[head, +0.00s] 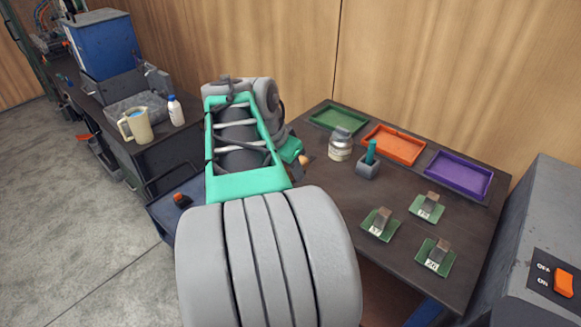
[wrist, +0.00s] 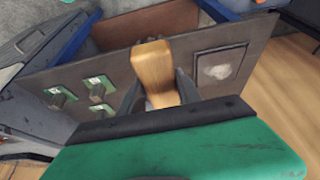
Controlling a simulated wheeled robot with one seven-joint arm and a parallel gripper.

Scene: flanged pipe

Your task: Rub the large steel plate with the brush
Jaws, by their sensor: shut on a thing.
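My gripper (wrist: 158,88) is shut on a tan wooden piece, which looks like the handle of the brush (wrist: 153,70). A square, dark-edged plate with a whitish patch, likely the large steel plate (wrist: 232,60), lies on the table to the right of the brush in the wrist view. It is hidden behind my arm in the head view. The brush looks apart from the plate.
The dark table (head: 330,185) bears green (head: 338,118), orange (head: 394,144) and purple (head: 459,173) trays, a jar (head: 340,146) and a grey holder (head: 367,171) with a teal piece. Three metal blocks stand on green mats (head: 380,224). A grey machine (head: 540,220) stands right.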

